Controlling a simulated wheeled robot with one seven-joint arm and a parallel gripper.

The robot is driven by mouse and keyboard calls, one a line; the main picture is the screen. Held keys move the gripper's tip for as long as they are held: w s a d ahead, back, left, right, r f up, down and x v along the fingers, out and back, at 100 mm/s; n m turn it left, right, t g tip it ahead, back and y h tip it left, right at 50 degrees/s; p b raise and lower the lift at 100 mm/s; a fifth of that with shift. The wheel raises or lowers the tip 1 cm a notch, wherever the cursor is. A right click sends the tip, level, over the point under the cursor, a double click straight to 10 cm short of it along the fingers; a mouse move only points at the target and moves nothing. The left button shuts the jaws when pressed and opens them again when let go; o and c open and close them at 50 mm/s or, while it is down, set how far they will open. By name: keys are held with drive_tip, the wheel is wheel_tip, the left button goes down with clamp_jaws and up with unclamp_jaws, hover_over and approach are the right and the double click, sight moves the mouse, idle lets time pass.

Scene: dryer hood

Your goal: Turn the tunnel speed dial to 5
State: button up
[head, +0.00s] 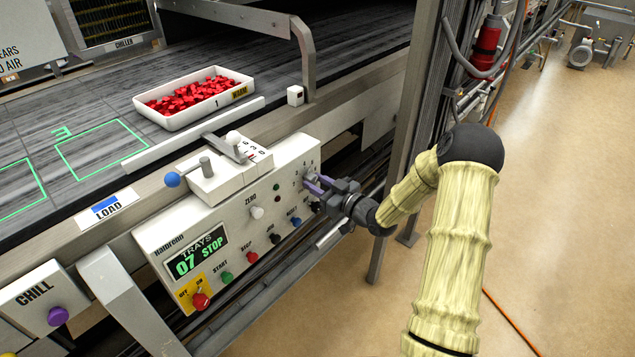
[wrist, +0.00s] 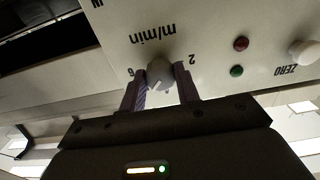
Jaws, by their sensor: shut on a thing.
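The tunnel speed dial is a small grey round knob (wrist: 159,73) on the pale control panel. In the wrist view it sits between my two purple-grey fingers, with "m/min" beside it and the figures 2 and 6 near the fingertips, all upside down. Where its pointer stands is too small to tell. My gripper (wrist: 160,84) is shut on the dial. In the head view my gripper (head: 314,181) reaches the panel's upper right end from the right, and its fingers largely hide the dial there.
A white tray (head: 180,120) of red pieces lies on the belt. Open floor (head: 550,190) lies to the right.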

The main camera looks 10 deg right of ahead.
drive_tip(key=shift+d, duration=0.1)
drive_tip(key=o, duration=1)
drive_tip(key=shift+c, duration=0.2)
drive_tip(key=v, duration=1.7)
drive_tip(key=shift+s, duration=0.15)
